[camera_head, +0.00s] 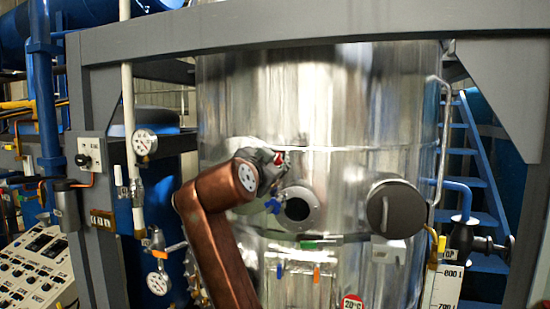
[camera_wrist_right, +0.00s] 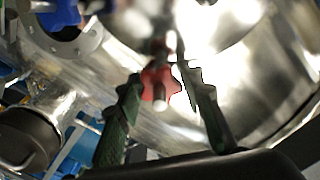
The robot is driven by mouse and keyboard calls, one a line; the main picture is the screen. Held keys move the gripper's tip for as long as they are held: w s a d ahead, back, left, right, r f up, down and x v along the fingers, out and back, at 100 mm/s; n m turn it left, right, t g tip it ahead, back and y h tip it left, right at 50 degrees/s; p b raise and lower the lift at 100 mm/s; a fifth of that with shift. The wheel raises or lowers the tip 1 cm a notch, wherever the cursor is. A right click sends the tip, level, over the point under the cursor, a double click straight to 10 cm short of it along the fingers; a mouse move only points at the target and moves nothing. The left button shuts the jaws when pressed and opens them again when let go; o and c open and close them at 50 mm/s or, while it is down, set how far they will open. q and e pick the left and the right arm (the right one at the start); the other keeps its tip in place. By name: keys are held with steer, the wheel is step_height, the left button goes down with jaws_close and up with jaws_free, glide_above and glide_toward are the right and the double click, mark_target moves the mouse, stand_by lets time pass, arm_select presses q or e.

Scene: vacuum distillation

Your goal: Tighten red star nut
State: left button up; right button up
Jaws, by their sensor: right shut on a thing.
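The red star nut (camera_head: 279,157) sits on the front of the shiny steel vessel (camera_head: 330,110), mostly hidden by my right gripper (camera_head: 273,163) in the head view. In the right wrist view the red star nut (camera_wrist_right: 155,82) shows on a threaded stud, between the two green fingers of my right gripper (camera_wrist_right: 160,78). The fingers are shut on the nut, one on each side. My left gripper is not in view.
A round port (camera_head: 298,207) with a blue handle (camera_head: 272,205) lies just below my right gripper. A dark round cover (camera_head: 397,208) is to its right. A grey beam (camera_head: 300,22) crosses above. Gauges (camera_head: 145,143) and a control panel (camera_head: 35,265) stand at the left.

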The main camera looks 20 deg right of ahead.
steer(key=m, duration=0.2)
steer(key=m+p, duration=0.1)
steer(key=m, duration=0.2)
steer(key=shift+w+a+f+m+p, duration=0.1)
steer(key=shift+w+f+m+p, duration=0.05)
steer(key=shift+f+m+p, duration=0.2)
steer(key=m+p, duration=0.1)
steer(key=m, duration=0.4)
steer(key=shift+p, duration=0.3)
steer(key=o, duration=1.2)
steer(key=shift+a+r, duration=0.15)
steer(key=shift+r, duration=0.1)
steer(key=shift+v, duration=6.1)
